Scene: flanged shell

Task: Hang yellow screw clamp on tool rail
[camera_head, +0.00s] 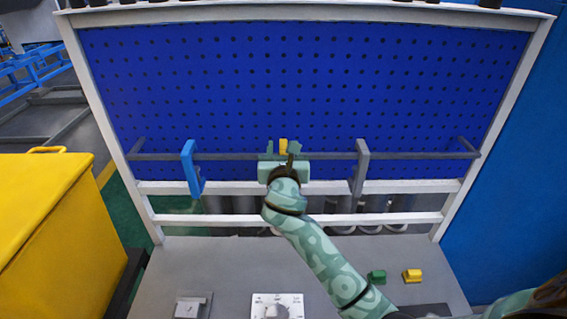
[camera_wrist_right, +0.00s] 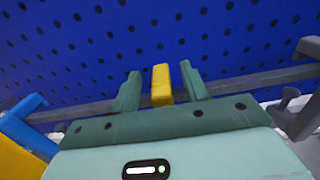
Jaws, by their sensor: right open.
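The yellow screw clamp (camera_head: 283,146) is at the middle of the grey tool rail (camera_head: 320,156), in front of the blue pegboard. In the right wrist view the yellow clamp (camera_wrist_right: 161,84) stands upright between my spread fingers, with a gap on each side. The rail (camera_wrist_right: 235,84) runs across behind my fingers. My right gripper (camera_head: 283,150) is open around the clamp, and its fingertips also show in the wrist view (camera_wrist_right: 160,80). The clamp's lower part is hidden by the gripper, so I cannot see how it sits on the rail. My left gripper is not in view.
A blue clamp (camera_head: 189,167) hangs on the rail to the left and a grey one (camera_head: 360,168) to the right. A green block (camera_head: 377,277) and a yellow block (camera_head: 412,275) lie on the bench (camera_head: 225,262). A yellow cabinet (camera_head: 45,225) stands at left.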

